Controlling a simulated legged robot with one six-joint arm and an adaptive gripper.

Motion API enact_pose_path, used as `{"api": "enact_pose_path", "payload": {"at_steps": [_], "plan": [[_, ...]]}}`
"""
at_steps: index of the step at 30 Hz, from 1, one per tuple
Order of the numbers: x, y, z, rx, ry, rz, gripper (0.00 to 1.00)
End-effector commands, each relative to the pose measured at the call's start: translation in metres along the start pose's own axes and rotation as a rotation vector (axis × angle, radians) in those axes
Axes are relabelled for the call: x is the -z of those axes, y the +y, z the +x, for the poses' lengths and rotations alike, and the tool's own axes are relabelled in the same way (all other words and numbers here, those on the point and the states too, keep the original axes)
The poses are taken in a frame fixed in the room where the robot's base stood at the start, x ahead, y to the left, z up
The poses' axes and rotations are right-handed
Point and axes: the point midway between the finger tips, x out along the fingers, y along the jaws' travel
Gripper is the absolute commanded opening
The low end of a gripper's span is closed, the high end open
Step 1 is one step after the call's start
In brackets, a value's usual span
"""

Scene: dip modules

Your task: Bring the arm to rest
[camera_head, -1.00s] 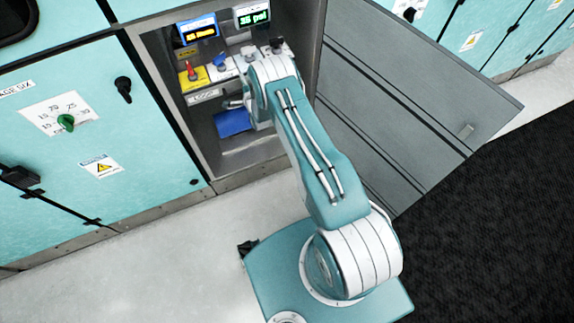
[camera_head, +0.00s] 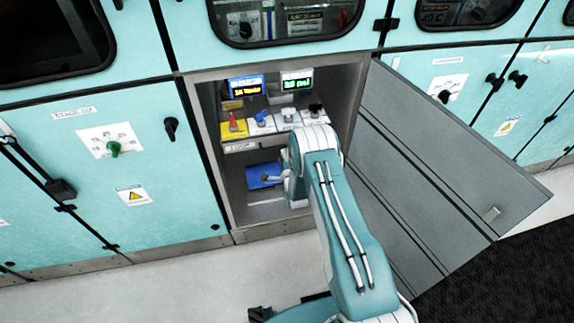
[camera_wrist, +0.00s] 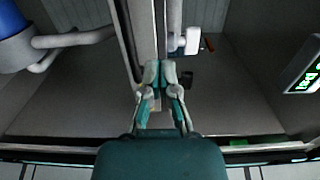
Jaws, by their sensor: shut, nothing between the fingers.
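My arm (camera_head: 340,235) reaches from the bottom of the head view into an open cabinet (camera_head: 212,150). Its end is inside the cabinet, in front of the lower space, and the arm's own links hide most of my gripper there. In the wrist view my gripper (camera_wrist: 160,72) is shut and empty, with its two fingertips together. It points into the grey inside of the cabinet.
A panel with a red switch (camera_head: 232,121) and a blue switch (camera_head: 262,117) lies under two lit displays (camera_head: 246,87) (camera_head: 297,81). A blue piece (camera_head: 262,175) sits lower. The open grey door (camera_head: 430,175) stands right of my arm. Pale floor (camera_head: 150,280) is clear at left.

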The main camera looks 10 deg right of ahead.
Motion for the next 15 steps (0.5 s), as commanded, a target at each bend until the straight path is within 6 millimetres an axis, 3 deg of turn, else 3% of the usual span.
{"api": "enact_pose_path", "payload": {"at_steps": [6,15], "plan": [[0.0,0.001,-0.035,-0.002,0.0,0.0,0.0],[0.0,0.0,-0.047,0.001,0.0,0.0,0.0]]}}
